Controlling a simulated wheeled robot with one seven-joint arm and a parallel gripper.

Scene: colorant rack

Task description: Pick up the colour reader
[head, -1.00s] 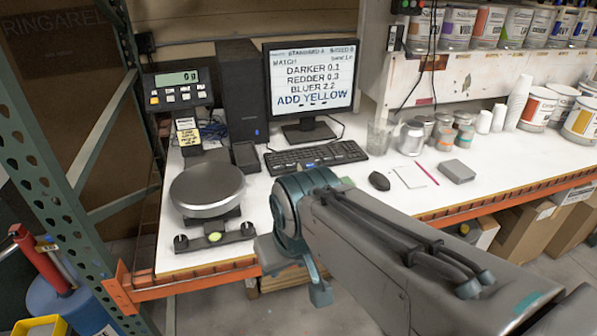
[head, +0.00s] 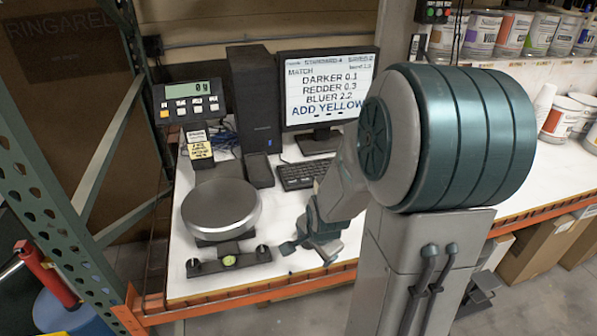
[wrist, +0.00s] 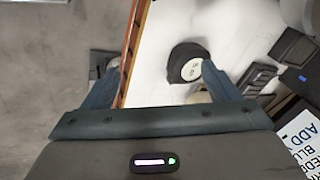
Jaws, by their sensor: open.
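A dark, rounded device with a pale round face, which looks like the colour reader (wrist: 188,65), lies on the white bench top in the wrist view. Small marks on its face are too blurred to read. My gripper (wrist: 160,74) is open, its two blue-grey fingers spread wide and nothing between them. The device shows beyond the fingers, close to the right fingertip; the gap in height cannot be told. In the head view my gripper (head: 312,243) is over the bench's front part, right of the scale, and the device is hidden behind my arm.
The scale (head: 220,207) stands left of my gripper. The keyboard (head: 305,174), computer tower (head: 253,105) and monitor (head: 327,95) are behind it. The orange front beam (head: 260,297) edges the bench. Paint cans (head: 560,118) stand at the right, partly hidden by my arm.

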